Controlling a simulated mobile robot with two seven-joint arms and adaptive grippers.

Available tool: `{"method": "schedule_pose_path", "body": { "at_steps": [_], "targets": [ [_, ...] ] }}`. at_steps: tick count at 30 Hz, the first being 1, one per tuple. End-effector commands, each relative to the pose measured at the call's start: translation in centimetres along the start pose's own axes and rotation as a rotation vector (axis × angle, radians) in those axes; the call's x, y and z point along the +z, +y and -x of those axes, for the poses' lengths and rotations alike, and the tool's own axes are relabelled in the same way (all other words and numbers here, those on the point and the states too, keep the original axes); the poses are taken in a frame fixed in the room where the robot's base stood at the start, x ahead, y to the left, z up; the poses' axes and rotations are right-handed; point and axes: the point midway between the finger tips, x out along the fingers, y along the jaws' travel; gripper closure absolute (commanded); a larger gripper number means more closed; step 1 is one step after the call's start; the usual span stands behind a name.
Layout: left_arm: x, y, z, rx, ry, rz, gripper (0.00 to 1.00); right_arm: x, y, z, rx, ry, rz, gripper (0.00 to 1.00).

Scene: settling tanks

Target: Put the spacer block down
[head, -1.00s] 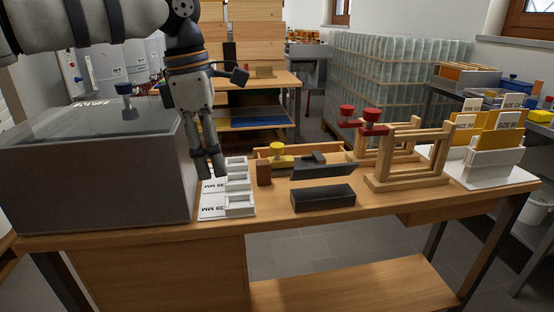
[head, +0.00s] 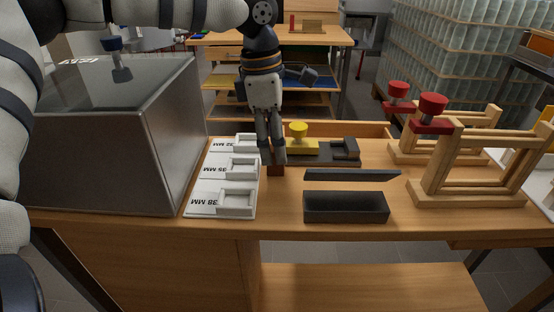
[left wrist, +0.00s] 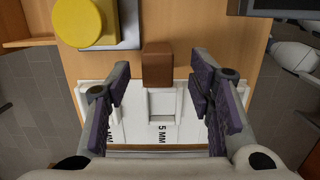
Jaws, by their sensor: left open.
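The spacer block, a small reddish-brown block (head: 275,170), stands on the bench just right of the white tray (head: 200,194), which has pockets marked 32, 35 and 38 MM. My left gripper (head: 272,158) points down at the block and partly hides it. In the left wrist view the block (left wrist: 158,64) lies between the spread fingertips of the left gripper (left wrist: 160,72), with a gap on each side. The visible tray pocket (left wrist: 163,104) looks empty. My right gripper is not in view.
A large grey metal box (head: 120,140) stands left of the tray. A clamp with a yellow knob (head: 298,130) is just behind the block. A dark open case (head: 345,207) lies right, near the front edge. Wooden frames (head: 470,170) with red knobs stand further right.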

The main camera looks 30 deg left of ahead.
Motion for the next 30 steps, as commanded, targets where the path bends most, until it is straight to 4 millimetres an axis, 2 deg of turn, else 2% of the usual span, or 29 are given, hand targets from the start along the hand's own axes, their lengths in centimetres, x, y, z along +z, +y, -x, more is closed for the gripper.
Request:
{"method": "schedule_pose_path", "body": {
  "at_steps": [1, 4, 11, 18, 26, 30],
  "targets": [
    [-0.1, 0.0, -1.2, -0.005, 0.003, -0.001, 0.52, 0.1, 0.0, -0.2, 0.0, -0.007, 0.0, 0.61],
    [0.0, 0.0, -2.4, -0.001, 0.002, -0.001, 0.52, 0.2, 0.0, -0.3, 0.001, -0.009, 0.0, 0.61],
    [0.0, 0.1, -2.5, 0.002, 0.0, 0.0, 0.52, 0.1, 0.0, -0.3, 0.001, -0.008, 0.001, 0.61],
    [0.0, 0.1, -2.5, 0.002, 0.0, 0.0, 1.0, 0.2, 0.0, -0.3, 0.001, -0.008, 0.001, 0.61],
    [0.0, 0.1, -2.4, 0.002, -0.001, 0.0, 1.0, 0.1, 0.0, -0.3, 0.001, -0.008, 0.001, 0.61],
    [0.3, 0.1, -0.5, 0.006, -0.003, -0.001, 1.0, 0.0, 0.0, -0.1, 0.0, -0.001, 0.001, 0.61]
  ]
}}
